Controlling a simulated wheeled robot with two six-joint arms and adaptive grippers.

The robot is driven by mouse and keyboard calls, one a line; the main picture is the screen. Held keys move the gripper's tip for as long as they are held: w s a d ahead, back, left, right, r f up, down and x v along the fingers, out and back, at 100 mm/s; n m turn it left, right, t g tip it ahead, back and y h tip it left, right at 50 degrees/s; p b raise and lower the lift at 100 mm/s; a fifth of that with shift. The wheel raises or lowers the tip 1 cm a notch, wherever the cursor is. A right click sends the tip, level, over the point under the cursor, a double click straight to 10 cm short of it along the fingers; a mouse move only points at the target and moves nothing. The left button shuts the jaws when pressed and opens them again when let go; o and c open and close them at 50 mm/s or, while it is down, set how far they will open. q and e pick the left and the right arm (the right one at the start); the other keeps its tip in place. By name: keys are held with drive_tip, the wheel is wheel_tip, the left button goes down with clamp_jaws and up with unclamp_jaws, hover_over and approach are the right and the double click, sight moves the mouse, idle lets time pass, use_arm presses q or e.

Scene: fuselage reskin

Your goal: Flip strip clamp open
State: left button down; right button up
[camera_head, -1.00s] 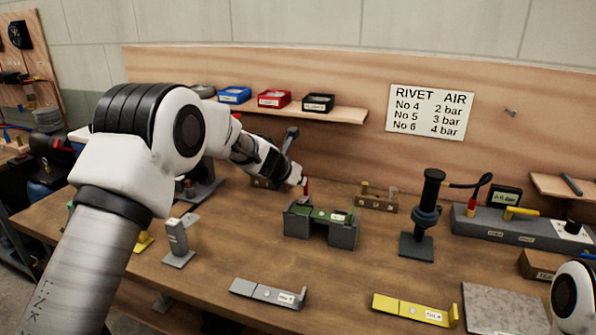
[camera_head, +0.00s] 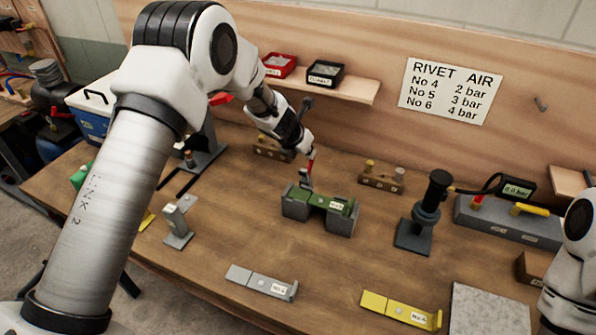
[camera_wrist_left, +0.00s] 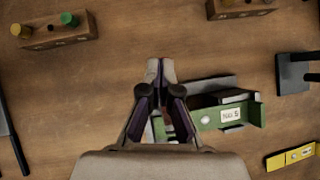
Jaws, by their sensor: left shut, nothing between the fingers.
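The strip clamp, with a red handle (camera_head: 311,164) on grey metal, stands at the left end of a dark grey fixture (camera_head: 340,224). Its handle points up, tilted slightly. A green strip (camera_head: 330,201) labelled No 5 lies across the fixture; it also shows in the wrist view (camera_wrist_left: 245,112). My left gripper (camera_head: 306,148) is shut and empty just above the handle's top; I cannot tell if they touch. In the wrist view the shut fingers (camera_wrist_left: 161,68) cover most of the clamp. My right gripper is out of view; only part of that arm shows at the right edge.
A grey strip (camera_head: 262,282) and a yellow strip (camera_head: 400,309) lie at the front. A wooden block with pegs (camera_head: 382,182) is behind the fixture, and a black stand (camera_head: 426,215) is to its right. Bare table surrounds the fixture.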

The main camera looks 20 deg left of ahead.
use_arm(q)
drive_tip(key=shift+w+f, duration=0.15)
drive_tip(key=shift+w, duration=0.3)
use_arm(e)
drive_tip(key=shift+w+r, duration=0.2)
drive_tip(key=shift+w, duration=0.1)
